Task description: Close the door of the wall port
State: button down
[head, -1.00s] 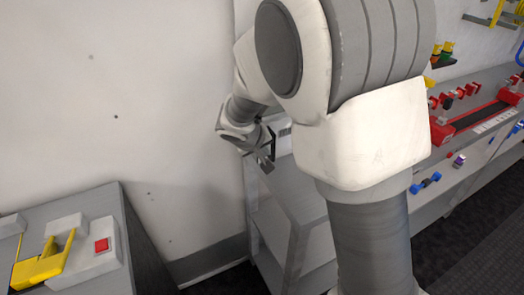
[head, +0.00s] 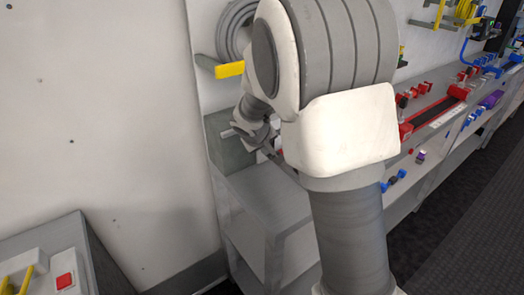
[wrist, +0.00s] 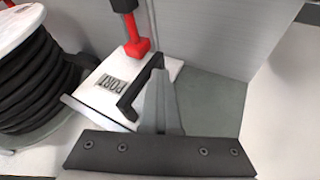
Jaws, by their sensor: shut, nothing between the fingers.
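A white panel marked PORT (wrist: 113,83) with a black bar handle (wrist: 140,92) shows in the wrist view. I take it for the wall port's door; how far open it stands I cannot tell. My gripper (wrist: 160,100) is shut and empty, its grey fingers just right of the handle in the picture. Whether they touch it I cannot tell. In the head view my gripper (head: 266,143) is at a grey box (head: 228,146) against the wall, above the grey shelf. My arm hides much of that area.
A reel of black cable (wrist: 38,80) and a red piece (wrist: 136,42) lie close by in the wrist view. In the head view, a grey hose coil (head: 234,35) hangs above a yellow bracket (head: 222,68). A grey shelf unit (head: 262,205) stands below.

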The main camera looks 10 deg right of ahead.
jog(key=shift+w+d+r, duration=0.1)
jog(key=shift+d+r, duration=0.1)
jog(key=shift+d, duration=0.15)
jog(key=a+p+v, duration=0.1)
jog(key=p+v, duration=0.1)
jog(key=v, duration=1.6)
jog(key=s+d+r+m+y+p, duration=0.1)
jog(key=s+d+r+p, duration=0.1)
jog(key=s, duration=0.9)
jog(key=s+d+r+m+g+y+p, duration=0.1)
jog(key=s+d+r+m+y+p, duration=0.1)
jog(key=s, duration=0.9)
jog(key=shift+p+v, duration=0.9)
jog(key=shift+v, duration=0.2)
jog(key=shift+w, duration=0.15)
